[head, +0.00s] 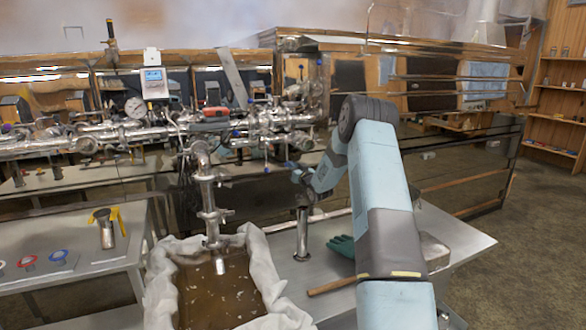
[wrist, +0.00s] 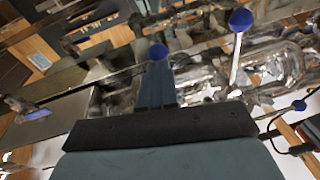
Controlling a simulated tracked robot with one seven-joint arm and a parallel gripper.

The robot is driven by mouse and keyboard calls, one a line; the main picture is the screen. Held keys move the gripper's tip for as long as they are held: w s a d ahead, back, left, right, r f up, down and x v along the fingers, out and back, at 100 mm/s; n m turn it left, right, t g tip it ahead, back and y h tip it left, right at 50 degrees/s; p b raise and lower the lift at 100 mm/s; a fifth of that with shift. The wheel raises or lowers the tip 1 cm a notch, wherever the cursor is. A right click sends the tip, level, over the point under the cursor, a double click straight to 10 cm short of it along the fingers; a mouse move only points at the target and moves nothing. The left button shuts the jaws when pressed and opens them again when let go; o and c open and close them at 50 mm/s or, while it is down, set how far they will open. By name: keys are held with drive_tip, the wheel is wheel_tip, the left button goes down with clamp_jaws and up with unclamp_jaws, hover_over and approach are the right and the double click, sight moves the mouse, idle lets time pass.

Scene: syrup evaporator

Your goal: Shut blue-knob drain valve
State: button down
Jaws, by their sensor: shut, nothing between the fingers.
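In the wrist view, my gripper (wrist: 157,72) is shut, with its blue fingers together and nothing held. A round blue knob (wrist: 158,52) shows right at the fingertips; I cannot tell whether they touch. Another blue knob (wrist: 240,19) stands on a thin pale lever to the upper right, and a smaller blue knob (wrist: 300,105) shows at the right. In the head view, my gripper (head: 290,166) is by the steel piping right of centre, its fingers too small to make out. Small blue knobs there include one (head: 235,133) on the piping. Which is the drain valve's is unclear.
A lined bin (head: 255,245) of brown liquid stands below the steel spout (head: 212,215). A teal glove (head: 342,246), a wooden-handled tool (head: 330,286) and a steel post (head: 302,235) are on the bench. A gauge (head: 135,108) and more pipes crowd the left. Open floor lies right.

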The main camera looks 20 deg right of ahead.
drive_tip(key=shift+w+a+f, duration=0.1)
drive_tip(key=shift+w+f, duration=0.05)
drive_tip(key=shift+w, duration=0.25)
